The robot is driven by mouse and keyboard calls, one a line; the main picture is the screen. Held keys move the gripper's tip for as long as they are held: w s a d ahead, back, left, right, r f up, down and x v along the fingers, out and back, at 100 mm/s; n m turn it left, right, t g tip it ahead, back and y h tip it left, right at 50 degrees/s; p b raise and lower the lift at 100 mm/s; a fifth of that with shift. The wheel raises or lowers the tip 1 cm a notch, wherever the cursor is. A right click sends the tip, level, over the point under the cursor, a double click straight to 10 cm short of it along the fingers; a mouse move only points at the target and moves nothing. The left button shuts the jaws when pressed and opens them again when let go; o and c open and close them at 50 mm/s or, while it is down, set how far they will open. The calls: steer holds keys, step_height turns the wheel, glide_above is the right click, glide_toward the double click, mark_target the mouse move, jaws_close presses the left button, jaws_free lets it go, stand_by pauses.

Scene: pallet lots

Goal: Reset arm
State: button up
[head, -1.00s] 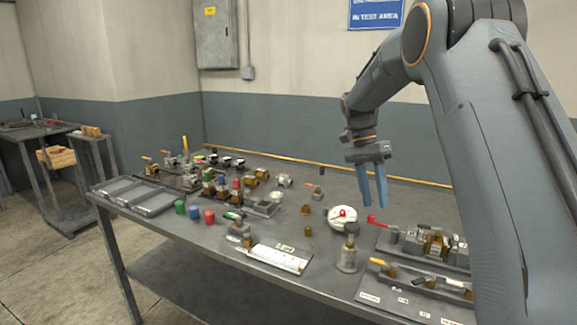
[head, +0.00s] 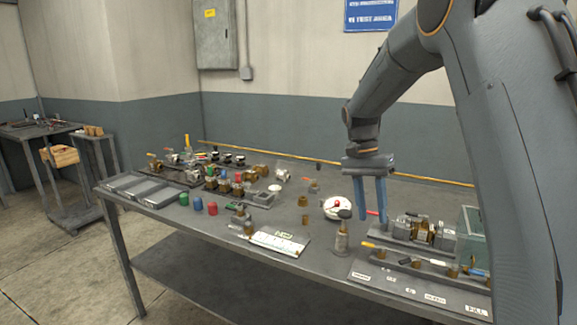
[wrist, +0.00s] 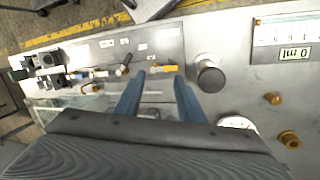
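My gripper (head: 373,205) hangs over the right part of the long grey workbench (head: 330,262), with its two blue fingers pointing down. The fingers stand apart with a gap between them, and nothing shows in the gap in the head view. In the wrist view my gripper (wrist: 152,82) also has its fingers spread, above the labelled plates with fittings. The fingertips look above the bench surface.
A white round gauge (head: 337,208), a grey cylinder (head: 341,240) and a white labelled plate (head: 280,242) lie left of the gripper. A valve assembly (head: 425,231) stands to its right. Green, blue and red caps (head: 198,204) stand farther left. A side table (head: 45,130) is at the far left.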

steer(key=s+a+f+n+t+y, duration=0.1)
steer(key=s+f+n, duration=0.3)
steer(key=s, duration=0.9)
steer(key=s+a+f+n+t, duration=0.1)
steer(key=s+f+n, duration=0.3)
steer(key=s, duration=0.9)
steer(key=shift+s+a+f+n+t+y, duration=0.15)
steer(key=shift+a+f+n+t+y, duration=0.2)
steer(key=shift+f+t, duration=0.2)
steer(key=shift+d, duration=0.15)
